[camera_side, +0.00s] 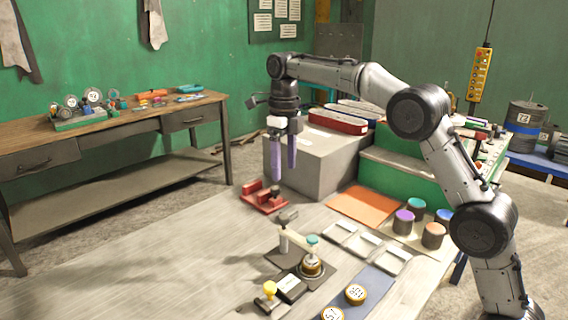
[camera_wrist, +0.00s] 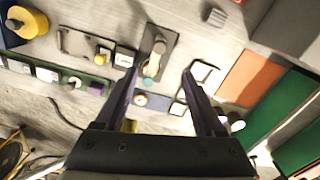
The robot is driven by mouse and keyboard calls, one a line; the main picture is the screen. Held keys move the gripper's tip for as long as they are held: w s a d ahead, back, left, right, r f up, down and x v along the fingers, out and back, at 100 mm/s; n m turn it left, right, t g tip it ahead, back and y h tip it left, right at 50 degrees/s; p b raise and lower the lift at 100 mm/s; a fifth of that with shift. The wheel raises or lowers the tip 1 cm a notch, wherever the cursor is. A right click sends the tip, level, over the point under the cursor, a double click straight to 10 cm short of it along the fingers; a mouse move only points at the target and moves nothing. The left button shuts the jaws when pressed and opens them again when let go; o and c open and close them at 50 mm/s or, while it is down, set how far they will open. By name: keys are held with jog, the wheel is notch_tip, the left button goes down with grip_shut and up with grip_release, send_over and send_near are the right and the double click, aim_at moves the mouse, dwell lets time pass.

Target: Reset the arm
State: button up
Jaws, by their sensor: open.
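My gripper (camera_side: 283,158) hangs from the arm above the table, its two purple-grey fingers pointing down and apart. Nothing is between the fingers. In the side view it is over the far left part of the table, above a red holder (camera_side: 264,196) and in front of the grey box (camera_side: 318,160). The wrist view shows the open fingers (camera_wrist: 159,77) with the table well below them.
On the table (camera_side: 180,250) are a small press-like stand (camera_side: 297,243), round gold weights (camera_side: 355,294), white trays (camera_side: 362,243), an orange mat (camera_side: 367,206) and several cups (camera_side: 403,221). A wooden workbench (camera_side: 130,122) stands at the left wall. The table's left part is clear.

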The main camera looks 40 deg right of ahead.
jog(key=s+r+t, duration=0.2)
jog(key=s+r, duration=0.4)
jog(key=r, duration=0.3)
jog(key=s+a+r+n+t, duration=0.1)
jog(key=s+r+n, duration=0.15)
jog(key=s, duration=0.35)
jog(key=s+r+n, duration=0.1)
jog(key=s+n, duration=0.3)
jog(key=s, duration=0.3)
jog(key=s+f+n+t, duration=0.2)
jog(key=s+f+n, duration=1.3)
jog(key=n, duration=1.1)
jog(key=shift+s+a+f+n+t, duration=0.25)
jog(key=shift+s+f+n+t, duration=0.1)
jog(key=shift+f, duration=0.2)
